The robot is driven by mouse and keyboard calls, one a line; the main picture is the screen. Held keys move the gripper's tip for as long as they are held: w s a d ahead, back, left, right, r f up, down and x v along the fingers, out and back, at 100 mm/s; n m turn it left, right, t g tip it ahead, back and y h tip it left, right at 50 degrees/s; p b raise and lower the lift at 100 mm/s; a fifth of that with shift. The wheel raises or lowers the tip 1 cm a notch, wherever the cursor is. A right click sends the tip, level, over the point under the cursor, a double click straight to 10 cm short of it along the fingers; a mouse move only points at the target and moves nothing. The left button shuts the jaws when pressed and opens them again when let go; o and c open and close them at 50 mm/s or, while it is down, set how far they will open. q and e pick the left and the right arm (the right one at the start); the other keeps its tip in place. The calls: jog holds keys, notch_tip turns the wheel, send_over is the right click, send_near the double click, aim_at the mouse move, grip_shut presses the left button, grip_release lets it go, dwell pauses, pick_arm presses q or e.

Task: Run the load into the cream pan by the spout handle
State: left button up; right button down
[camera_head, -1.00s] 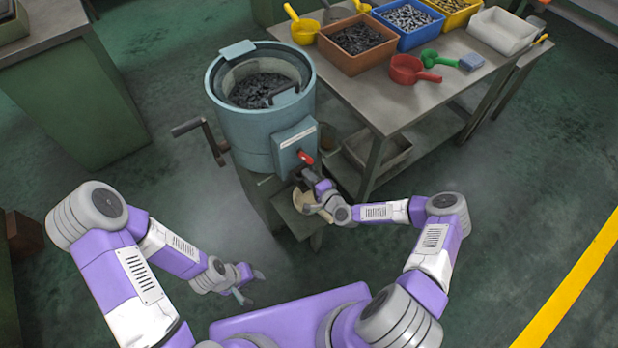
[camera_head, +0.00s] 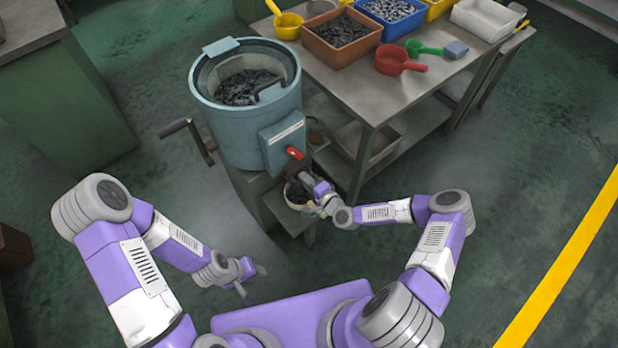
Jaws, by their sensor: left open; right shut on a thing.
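The blue-grey drum machine (camera_head: 235,130) stands at centre left, with a load of dark metal parts (camera_head: 245,88) in its open top. My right gripper (camera_head: 305,181) is at the spout just above the pan, shut on the spout handle, which is mostly hidden by the gripper. My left gripper (camera_head: 252,282) is open and empty, low over the floor in front of the machine.
A crank (camera_head: 188,138) sticks out from the machine's left side. A grey table (camera_head: 365,88) at the right holds an orange bin (camera_head: 341,40), a blue bin (camera_head: 392,22), a white tray (camera_head: 484,20) and a red scoop (camera_head: 398,62). Floor at the right is clear.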

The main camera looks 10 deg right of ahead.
jog(key=c, duration=1.5)
grip_release()
jog(key=shift+o, duration=0.2)
jog(key=p+v, duration=0.1)
jog(key=v, duration=0.6)
jog(key=shift+s+p, duration=0.3)
jog(key=shift+d+r, duration=0.1)
jog(key=shift+r, duration=0.05)
